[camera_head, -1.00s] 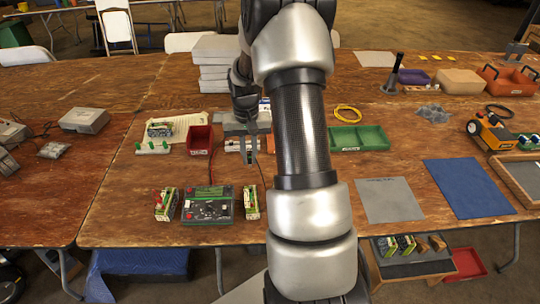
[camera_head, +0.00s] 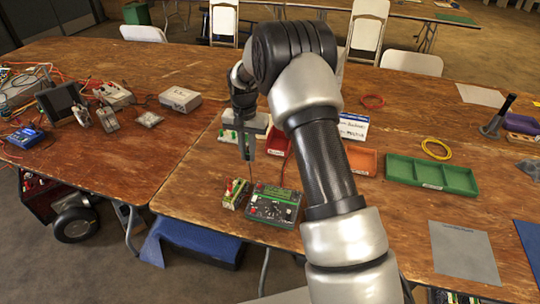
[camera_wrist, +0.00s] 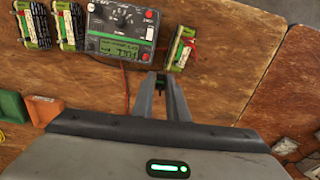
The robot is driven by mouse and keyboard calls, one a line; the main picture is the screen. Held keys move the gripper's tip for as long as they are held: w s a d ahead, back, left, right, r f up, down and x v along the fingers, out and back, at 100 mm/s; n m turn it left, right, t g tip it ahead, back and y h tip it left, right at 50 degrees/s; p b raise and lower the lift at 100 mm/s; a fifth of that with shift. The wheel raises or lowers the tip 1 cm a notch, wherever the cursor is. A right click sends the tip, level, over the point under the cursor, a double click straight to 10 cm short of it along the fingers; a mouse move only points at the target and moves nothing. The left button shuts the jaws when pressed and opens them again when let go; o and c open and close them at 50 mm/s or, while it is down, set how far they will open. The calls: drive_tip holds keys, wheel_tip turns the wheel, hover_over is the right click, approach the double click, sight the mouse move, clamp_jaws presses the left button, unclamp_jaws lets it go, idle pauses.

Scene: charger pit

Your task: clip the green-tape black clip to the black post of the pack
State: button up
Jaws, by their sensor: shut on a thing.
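My gripper (camera_head: 246,150) hangs above the table, behind and left of the green charger (camera_head: 273,207); it also shows in the wrist view (camera_wrist: 162,80). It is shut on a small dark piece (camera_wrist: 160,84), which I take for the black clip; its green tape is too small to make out. A battery pack (camera_head: 236,192) stands just left of the charger, and in the wrist view this pack (camera_wrist: 181,48) lies ahead and right of the fingertips, apart from them. Its black post cannot be told clearly. Two more packs (camera_wrist: 67,26) stand on the charger's other side.
Red and dark leads (camera_wrist: 127,85) run from the charger toward my gripper. A red bin (camera_head: 278,141) and a green tray (camera_head: 431,173) stand behind and to the right. Bare table lies left of the single pack.

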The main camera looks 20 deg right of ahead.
drive_tip(key=shift+w+a+f+b, duration=0.2)
drive_tip(key=shift+w+a+f, duration=0.2)
drive_tip(key=shift+a, duration=0.2)
drive_tip(key=shift+w+a+f+b, duration=0.25)
drive_tip(key=shift+w+a+f, duration=0.15)
drive_tip(key=shift+a, duration=0.25)
drive_tip(key=shift+w+a+f+b, duration=0.2)
drive_tip(key=shift+w+a+f, duration=0.1)
drive_tip(key=shift+a+f, duration=0.25)
drive_tip(key=shift+f+b, duration=2.15)
drive_tip(key=shift+f, duration=1.35)
drive_tip(key=shift+f+b, duration=0.2)
drive_tip(key=shift+b, duration=0.1)
drive_tip(key=o, duration=0.9)
